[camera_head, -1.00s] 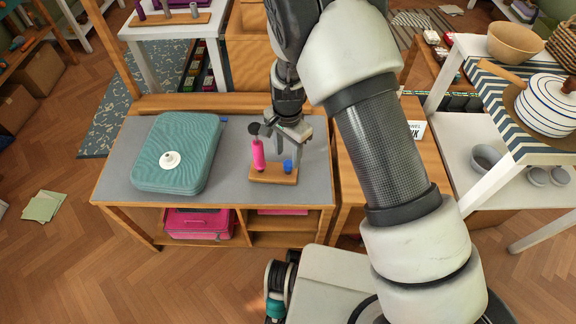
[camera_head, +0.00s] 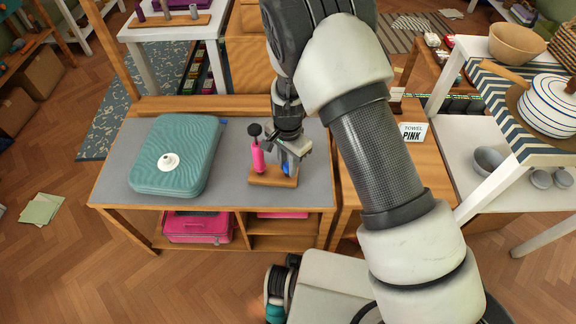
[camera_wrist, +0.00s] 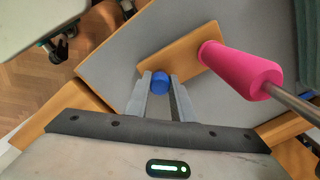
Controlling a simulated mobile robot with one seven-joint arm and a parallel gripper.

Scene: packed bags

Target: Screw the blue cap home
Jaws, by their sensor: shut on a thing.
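The blue cap (camera_wrist: 160,86) is between the two fingers of my gripper (camera_wrist: 160,79), which is shut on it. The cap is at the end of a small wooden block (camera_head: 260,178) on the grey table; whether it still touches the block is hard to tell. In the head view my gripper (camera_head: 291,158) comes down from above and mostly hides the cap. A pink cylinder (camera_head: 258,158) with a dark rod and knob stands upright on the block, left of my gripper. A teal padded bag (camera_head: 190,135) with a white round fitting (camera_head: 168,163) lies flat on the left.
The grey tabletop (camera_head: 232,150) is bare between bag and block. A pink case (camera_head: 195,225) sits on the shelf below. A sign reading "TOWEL PINK" (camera_head: 413,132) stands on the wooden surface to the right. A striped-cloth table with a pot (camera_head: 553,105) is further right.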

